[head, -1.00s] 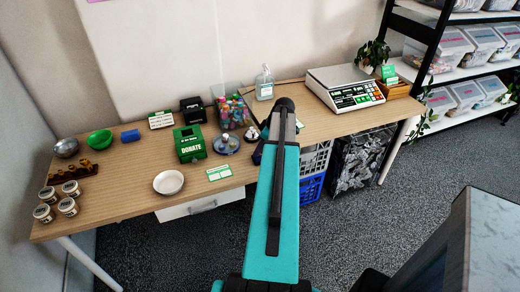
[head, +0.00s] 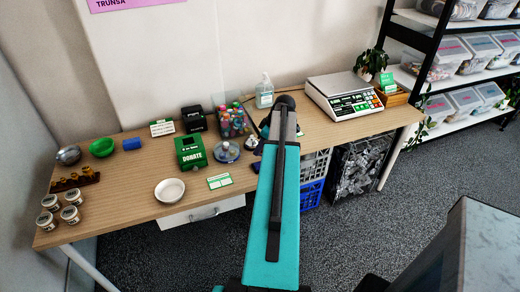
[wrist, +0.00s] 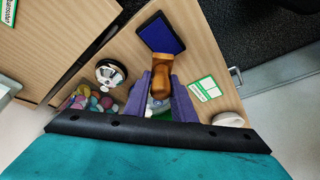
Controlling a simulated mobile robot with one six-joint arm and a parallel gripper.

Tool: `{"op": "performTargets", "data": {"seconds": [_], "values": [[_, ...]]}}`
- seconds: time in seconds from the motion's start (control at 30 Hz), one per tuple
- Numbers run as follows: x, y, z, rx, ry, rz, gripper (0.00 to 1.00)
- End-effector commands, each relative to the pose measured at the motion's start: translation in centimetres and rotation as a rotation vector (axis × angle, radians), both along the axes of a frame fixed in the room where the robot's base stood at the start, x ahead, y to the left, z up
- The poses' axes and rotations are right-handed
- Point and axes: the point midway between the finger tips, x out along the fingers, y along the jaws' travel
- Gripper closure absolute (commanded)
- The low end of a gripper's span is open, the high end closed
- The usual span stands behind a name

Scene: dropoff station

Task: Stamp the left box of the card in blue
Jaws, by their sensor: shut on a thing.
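My gripper (wrist: 160,98) shows in the wrist view with its purple-grey fingers shut on a brown wooden-handled stamp (wrist: 158,80). A dark blue ink pad (wrist: 160,33) in a black frame lies on the table just beyond the stamp. I cannot tell whether the stamp touches it. The green-and-white card (wrist: 206,90) lies to the right of the stamp, apart from it. In the head view the card (head: 219,181) lies near the table's front edge, left of my arm. There my arm hides the gripper and stamp. The marks in the card's boxes are too small to read.
A white bowl (head: 169,190) stands left of the card. The green donation box (head: 190,152), a round glass-like item (head: 227,151) and a bin of coloured bottles (head: 233,120) stand behind. A scale (head: 343,95) is at right. Bare table (head: 130,185) lies at left.

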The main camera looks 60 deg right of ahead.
Motion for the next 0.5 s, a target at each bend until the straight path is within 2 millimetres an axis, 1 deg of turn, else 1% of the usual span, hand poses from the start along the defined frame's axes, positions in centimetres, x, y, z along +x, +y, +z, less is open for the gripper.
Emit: {"op": "performTargets", "data": {"seconds": [0.03,0.13,0.5], "values": [[0.00,0.00,0.41,0.000,0.000,0.000,0.91],[0.00,0.01,0.73,0.000,0.000,0.000,0.91],[0.01,0.02,0.80,0.000,0.000,0.000,0.91]]}}
